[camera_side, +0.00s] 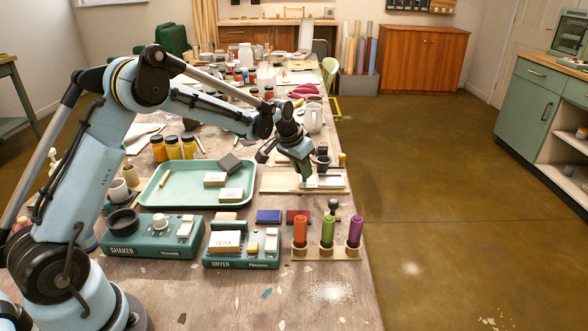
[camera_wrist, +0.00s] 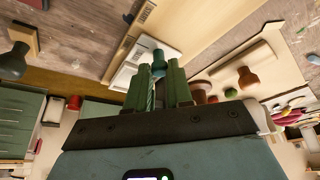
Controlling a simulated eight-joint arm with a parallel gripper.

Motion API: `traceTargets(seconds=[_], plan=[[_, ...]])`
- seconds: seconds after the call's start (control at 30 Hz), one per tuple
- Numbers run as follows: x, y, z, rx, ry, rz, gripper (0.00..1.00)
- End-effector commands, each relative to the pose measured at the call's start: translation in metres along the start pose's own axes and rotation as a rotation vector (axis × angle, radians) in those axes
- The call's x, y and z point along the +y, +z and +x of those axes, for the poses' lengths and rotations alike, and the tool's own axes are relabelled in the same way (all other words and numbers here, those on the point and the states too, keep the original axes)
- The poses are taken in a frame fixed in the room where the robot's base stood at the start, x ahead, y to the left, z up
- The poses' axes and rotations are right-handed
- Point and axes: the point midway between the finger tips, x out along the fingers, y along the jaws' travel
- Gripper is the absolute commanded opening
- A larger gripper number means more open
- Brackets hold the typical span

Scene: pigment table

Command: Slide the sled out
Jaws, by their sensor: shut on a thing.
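The sled appears to be the pale, flat piece (camera_side: 326,183) lying in a long wooden frame (camera_side: 272,187) on the table, right of the green tray. In the wrist view, the pale sled (camera_wrist: 126,70) lies just beyond the fingers, with a small teal knob (camera_wrist: 158,58) rising by the fingertips. My gripper (camera_side: 305,178) reaches down onto the frame from above. In the wrist view my gripper (camera_wrist: 164,76) has its green fingers close together at the knob, shut on it. The fingers hide part of the knob and sled.
A green tray (camera_side: 150,197) with blocks lies left of the frame. A shaker (camera_side: 150,240), a dryer (camera_side: 240,255) and a rack with coloured tubes (camera_side: 325,253) stand in front. The table's right edge is close.

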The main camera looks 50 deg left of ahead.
Motion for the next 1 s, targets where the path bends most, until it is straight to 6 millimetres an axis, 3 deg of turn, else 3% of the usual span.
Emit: traceTargets(seconds=[0.17, 0.53, 0.93, 0.97, 1.0], plan=[[-0.008, 0.007, -0.003, 0.0, 0.0, -0.003, 0.0], [-0.068, 0.062, -0.026, -0.001, -0.001, -0.005, 0.0], [-0.077, 0.071, -0.03, -0.006, -0.004, -0.002, 0.0], [-0.077, 0.071, -0.03, -0.006, -0.004, -0.002, 0.22], [-0.077, 0.071, -0.03, -0.006, -0.004, -0.002, 0.28]])
